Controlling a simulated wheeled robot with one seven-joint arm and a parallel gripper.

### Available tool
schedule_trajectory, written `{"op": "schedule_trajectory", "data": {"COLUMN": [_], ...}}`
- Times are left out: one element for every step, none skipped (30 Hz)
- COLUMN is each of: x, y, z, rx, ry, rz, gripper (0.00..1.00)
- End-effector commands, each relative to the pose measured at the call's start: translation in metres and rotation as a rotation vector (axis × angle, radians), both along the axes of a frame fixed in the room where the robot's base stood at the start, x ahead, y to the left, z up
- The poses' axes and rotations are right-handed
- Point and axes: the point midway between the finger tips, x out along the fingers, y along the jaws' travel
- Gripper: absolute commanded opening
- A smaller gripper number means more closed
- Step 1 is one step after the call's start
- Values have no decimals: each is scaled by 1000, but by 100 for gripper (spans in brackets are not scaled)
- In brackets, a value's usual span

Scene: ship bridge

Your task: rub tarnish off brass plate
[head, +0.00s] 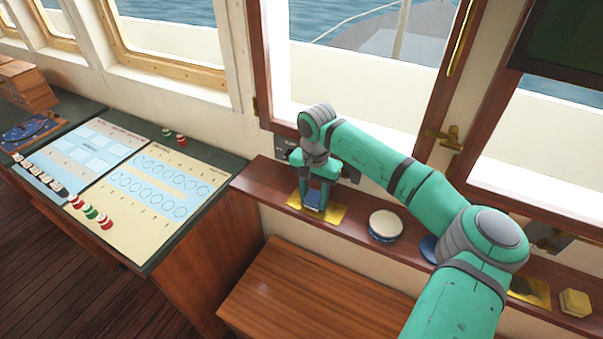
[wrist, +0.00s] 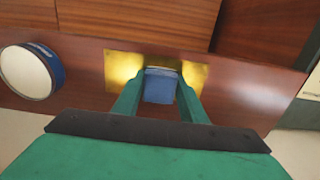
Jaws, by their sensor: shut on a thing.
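A brass plate (head: 331,216) lies flat on the wooden ledge below the window. My gripper (head: 314,205) points down over the plate and is shut on a blue block or pad (head: 315,198). In the wrist view the blue pad (wrist: 160,85) sits between my fingers (wrist: 159,98), over the middle of the brass plate (wrist: 122,70). It looks as if it touches the plate, but contact is hard to tell. Bright gold shows on both sides of the pad. The plate's middle is hidden under it.
A round tin (head: 385,225) with a pale top and blue side stands right of the plate. Farther right, a second brass plate (head: 530,290) and a yellow block (head: 575,302) lie on the ledge. A chart table (head: 150,185) with small pieces stands left.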

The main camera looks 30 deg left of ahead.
Motion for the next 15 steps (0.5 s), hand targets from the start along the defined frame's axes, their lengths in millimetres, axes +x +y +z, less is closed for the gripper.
{"op": "schedule_trajectory", "data": {"x": [0, 0, 1, 1, 1, 2, 2, 3, 3, 3, 4, 4, 4, 4, 3], "y": [4, 6, 9, 11, 13, 16, 18, 20, 22, 24, 23, 23, 23, 23, 23], "z": [0, 0, 0, 0, -1, 0, 0, 0, 0, 0, 3, 8, 17, 24, 25], "rx": [0, 0, 0, 0, 0, 0, 0, 0, 1, 1, 1, 1, 2, 0, 0], "ry": [0, 1, 1, 1, 1, 0, 0, 0, -1, -1, -2, -4, -5, -4, -3], "rz": [-1, -2, -3, -4, -5, -6, -8, -9, -10, -11, -12, -11, -10, -10, -10], "gripper": [17, 17, 17, 17, 17, 17, 17, 17, 17, 17, 17, 17, 17, 17, 17]}}
